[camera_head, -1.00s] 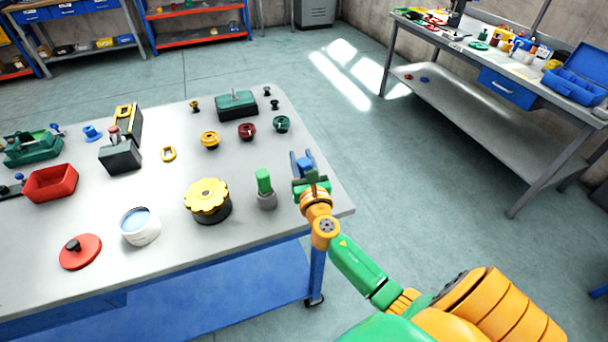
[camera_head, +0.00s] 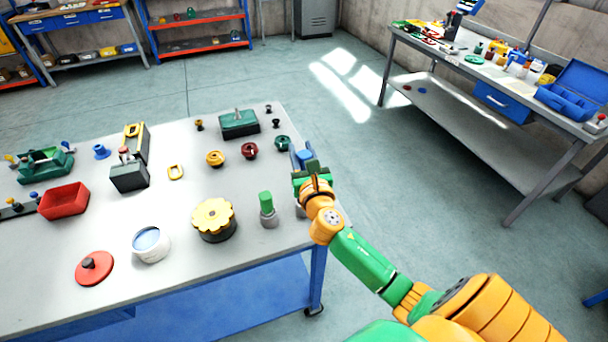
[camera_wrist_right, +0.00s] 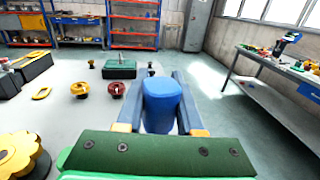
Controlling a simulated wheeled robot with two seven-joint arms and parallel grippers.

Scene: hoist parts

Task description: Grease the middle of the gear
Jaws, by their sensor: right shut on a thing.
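A yellow gear (camera_head: 213,214) lies flat on a round black base (camera_head: 215,236) on the table. It shows partly in the right wrist view (camera_wrist_right: 22,155). An open white tub (camera_head: 152,247) with blue content stands to its left, and a red lid with a black knob (camera_head: 95,268) lies beside the tub. A green-handled tool (camera_head: 266,203) stands upright in a grey holder, right of the gear. My right gripper (camera_head: 305,163) is shut on a blue object (camera_wrist_right: 162,103) near the table's right edge. The object's lower end is hidden. My left gripper is out of view.
Green, red and yellow knobbed parts (camera_head: 282,143) and a green block (camera_head: 239,124) stand at the table's back. A red bin (camera_head: 64,201) and dark boxes are at the left. A second workbench (camera_head: 480,80) stands across the floor at right.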

